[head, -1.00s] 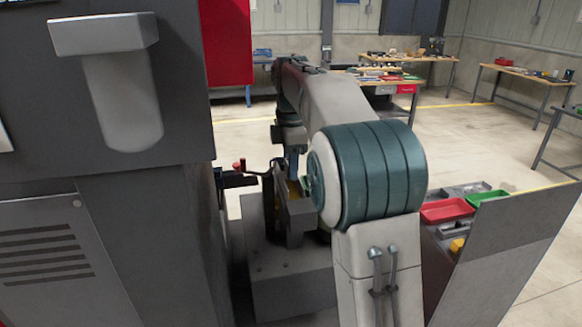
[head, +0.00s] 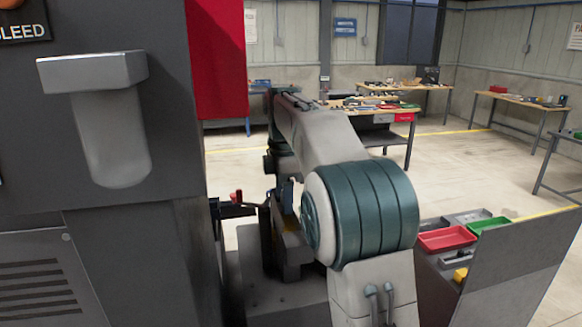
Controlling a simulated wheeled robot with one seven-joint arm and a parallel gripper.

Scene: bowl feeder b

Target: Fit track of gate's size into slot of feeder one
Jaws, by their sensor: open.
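A dark grey feeder unit (head: 262,290) stands low in the middle of the head view, with upright plates and a little yellow on top. My arm hides much of it, and no slot can be made out. My gripper (head: 287,190) hangs down at the far end of my arm, above or beside the upright plates; it is small and partly hidden by my arm. It is open, and nothing can be seen between its fingers. I cannot make out the track or the gate.
A tall dark cabinet (head: 120,235) with a pale chute (head: 105,130) fills the left. A red-knobbed part (head: 237,196) juts out beside it. At the right, a grey-walled stand holds a red tray (head: 447,239), a green tray (head: 488,226) and a yellow piece (head: 461,274). Workbenches stand behind open floor.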

